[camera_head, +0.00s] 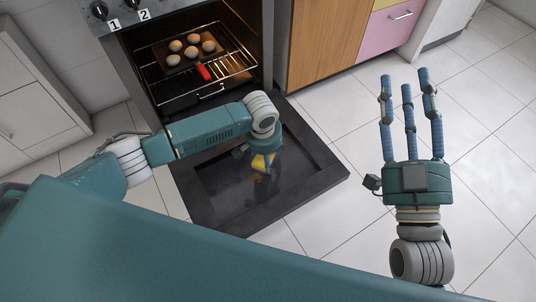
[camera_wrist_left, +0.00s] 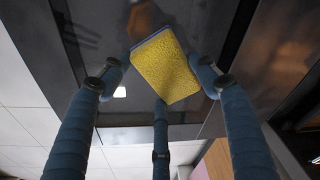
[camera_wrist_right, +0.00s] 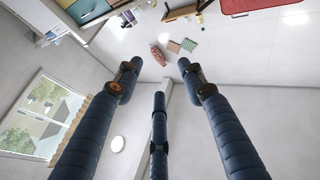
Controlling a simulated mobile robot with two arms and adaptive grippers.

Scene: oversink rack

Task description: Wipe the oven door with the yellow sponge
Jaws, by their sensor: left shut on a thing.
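The oven door (camera_head: 310,183) is folded down flat in front of the oven, with a dark glass panel in a black frame. My left gripper (camera_head: 262,158) is over the door's glass, its fingers mostly hidden by its own wrist. It is shut on the yellow sponge (camera_wrist_left: 168,68), which sits between the fingertips in the left wrist view. A bit of the sponge (camera_head: 261,163) shows in the head view, at or just above the glass; contact cannot be told. My right gripper (camera_head: 408,88) is open and empty, fingers spread, over the floor to the right.
A wooden cabinet (camera_head: 325,40) and a pink drawer (camera_head: 388,30) stand right of the oven. The tiled floor (camera_head: 490,130) on the right is clear.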

